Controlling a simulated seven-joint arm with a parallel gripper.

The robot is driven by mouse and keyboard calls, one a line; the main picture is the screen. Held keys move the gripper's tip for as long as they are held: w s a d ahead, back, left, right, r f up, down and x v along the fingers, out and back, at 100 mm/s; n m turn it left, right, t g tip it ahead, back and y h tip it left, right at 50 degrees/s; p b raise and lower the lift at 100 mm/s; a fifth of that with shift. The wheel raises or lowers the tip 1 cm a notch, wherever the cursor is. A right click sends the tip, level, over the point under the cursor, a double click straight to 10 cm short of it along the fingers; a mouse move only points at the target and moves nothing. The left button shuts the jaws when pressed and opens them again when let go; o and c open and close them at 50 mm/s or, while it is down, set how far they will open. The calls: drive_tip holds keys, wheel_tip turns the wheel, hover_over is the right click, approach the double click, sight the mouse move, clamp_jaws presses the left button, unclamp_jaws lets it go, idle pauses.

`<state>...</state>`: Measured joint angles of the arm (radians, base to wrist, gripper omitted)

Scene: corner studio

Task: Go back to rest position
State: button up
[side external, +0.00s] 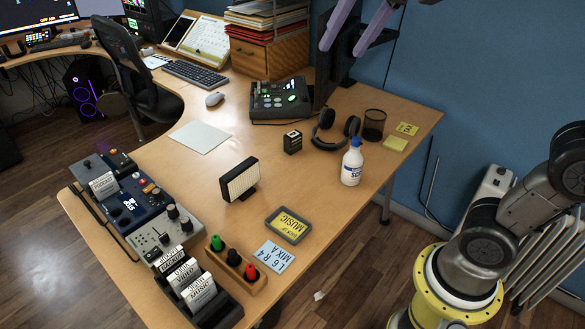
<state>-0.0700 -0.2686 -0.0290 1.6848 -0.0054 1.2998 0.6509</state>
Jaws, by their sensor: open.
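My gripper (341,49) shows at the top edge, right of centre, as two purple fingers pointing down and to the left. The fingers are apart with nothing between them, so it is open and empty. It appears high in the picture, in front of the blue wall and the dark monitor. Its upper part is cut off by the frame. My arm's yellow base and dark joints stand at the lower right, and the links between are out of view.
A monitor (328,60) stands near the wall. Mixers and labelled blocks crowd the left end.

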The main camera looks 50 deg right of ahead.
drive_tip(key=s+d+f+n, duration=0.2)
drive_tip(key=s+f+n, duration=0.4)
drive_tip(key=s+f, duration=0.7)
drive_tip(key=shift+s+f+n, duration=0.3)
drive_tip(key=shift+s+f, duration=0.05)
drive_tip(key=shift+f, duration=1.9)
